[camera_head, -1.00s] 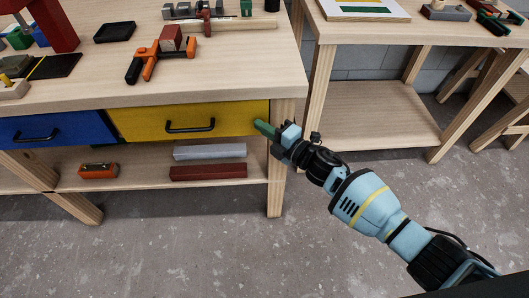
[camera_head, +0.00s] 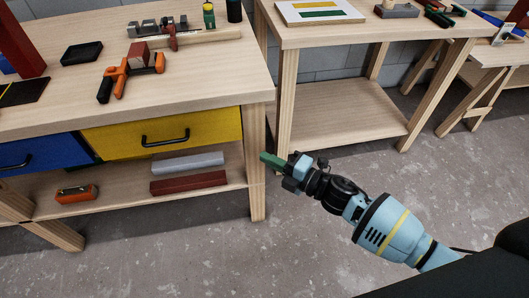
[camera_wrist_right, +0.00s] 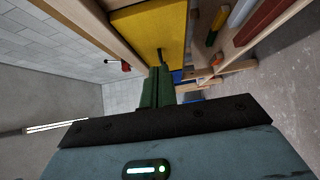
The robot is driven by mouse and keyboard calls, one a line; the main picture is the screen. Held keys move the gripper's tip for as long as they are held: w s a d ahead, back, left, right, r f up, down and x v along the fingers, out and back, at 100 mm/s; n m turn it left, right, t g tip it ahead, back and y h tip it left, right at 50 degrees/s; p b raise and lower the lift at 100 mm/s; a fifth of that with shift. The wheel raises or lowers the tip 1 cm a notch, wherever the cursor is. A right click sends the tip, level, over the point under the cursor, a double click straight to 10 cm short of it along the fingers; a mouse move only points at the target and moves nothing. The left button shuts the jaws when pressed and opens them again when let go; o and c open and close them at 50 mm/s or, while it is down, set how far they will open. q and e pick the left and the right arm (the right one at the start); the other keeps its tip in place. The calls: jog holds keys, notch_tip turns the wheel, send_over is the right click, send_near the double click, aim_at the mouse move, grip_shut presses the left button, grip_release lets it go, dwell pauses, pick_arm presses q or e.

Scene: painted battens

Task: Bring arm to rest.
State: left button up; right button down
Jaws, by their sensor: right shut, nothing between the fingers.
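My right gripper (camera_head: 272,160) is in the head view, in front of the workbench's right front leg. Its green fingers are shut with nothing between them, and they point left toward the bench. In the right wrist view the closed green fingers (camera_wrist_right: 157,86) point toward the yellow drawer (camera_wrist_right: 150,35). The yellow drawer also shows in the head view (camera_head: 190,133), where it looks shut, and the fingers are apart from its black handle (camera_head: 165,141). My left gripper is in neither view.
The workbench (camera_head: 215,85) carries an orange clamp (camera_head: 118,78) and a black tray (camera_head: 82,53). Its lower shelf holds a grey batten (camera_head: 187,162) and a dark red batten (camera_head: 188,183). A second table (camera_head: 350,32) stands behind to the right. Bare floor (camera_head: 310,250) surrounds my right arm.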

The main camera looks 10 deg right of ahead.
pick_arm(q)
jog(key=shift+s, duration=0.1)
pick_arm(e)
jog(key=shift+s, duration=0.1)
